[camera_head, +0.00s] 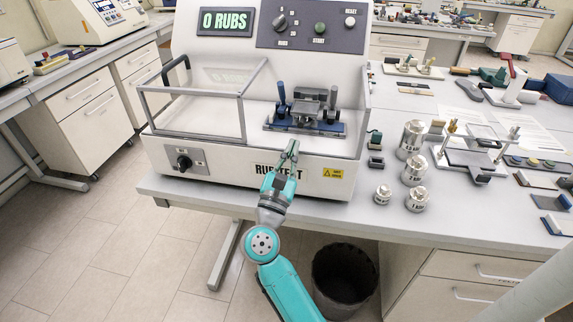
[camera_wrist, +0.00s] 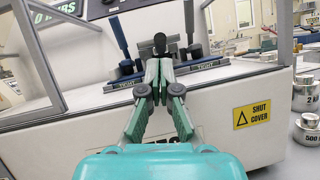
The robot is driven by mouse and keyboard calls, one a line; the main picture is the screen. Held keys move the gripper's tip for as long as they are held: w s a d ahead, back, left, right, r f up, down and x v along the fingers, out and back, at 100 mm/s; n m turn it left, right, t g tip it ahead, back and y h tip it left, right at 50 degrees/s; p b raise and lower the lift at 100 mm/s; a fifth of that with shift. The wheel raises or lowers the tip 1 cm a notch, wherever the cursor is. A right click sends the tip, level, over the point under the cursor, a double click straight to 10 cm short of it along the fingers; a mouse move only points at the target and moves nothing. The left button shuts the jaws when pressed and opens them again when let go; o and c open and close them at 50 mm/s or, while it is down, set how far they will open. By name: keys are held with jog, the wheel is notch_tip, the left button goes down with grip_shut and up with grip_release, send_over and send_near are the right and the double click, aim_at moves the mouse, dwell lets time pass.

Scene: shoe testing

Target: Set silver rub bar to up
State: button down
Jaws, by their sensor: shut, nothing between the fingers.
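The rub tester (camera_head: 216,165) stands on the bench, its display reading 0 RUBS. My gripper (camera_head: 291,150) is at the machine's front edge, shut and empty, just in front of the assembly. In the wrist view its fingers (camera_wrist: 159,68) point at the assembly and cover its middle; a dark knob (camera_wrist: 160,43) shows just above the tips.
A grey-framed cover (camera_head: 242,118) spans the deck's left side. A SHUT COVER label (camera_wrist: 252,114) is on the front. Metal weights (camera_head: 412,138) and a small stand (camera_head: 470,160) are on the bench to the right. A dark bin (camera_head: 344,278) stands on the floor below.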

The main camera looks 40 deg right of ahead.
aim_at(305, 114)
jog(key=shift+x, duration=1.4)
jog(key=shift+r, duration=0.2)
